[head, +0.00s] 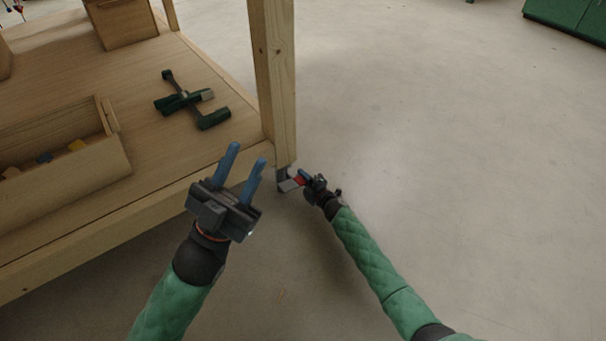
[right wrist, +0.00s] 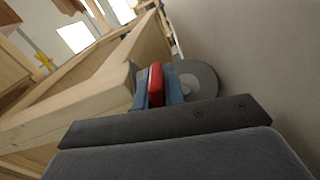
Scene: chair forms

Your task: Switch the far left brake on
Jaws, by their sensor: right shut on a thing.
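A caster wheel (right wrist: 196,78) sits under the corner post of the wooden bench. Its red brake lever (right wrist: 156,86) shows between the two blue fingers of my right gripper (right wrist: 157,90). Whether the brake is on or off I cannot tell. My left gripper (head: 242,165) is open and empty, raised in front of the bench's near edge.
The wooden bench (head: 150,130) holds a dark green clamp (head: 185,97), an open wooden box (head: 95,160) of small coloured pieces and another wooden box (head: 124,20). A wooden post (head: 275,70) rises at the corner. The grey floor (head: 420,120) to the right is clear.

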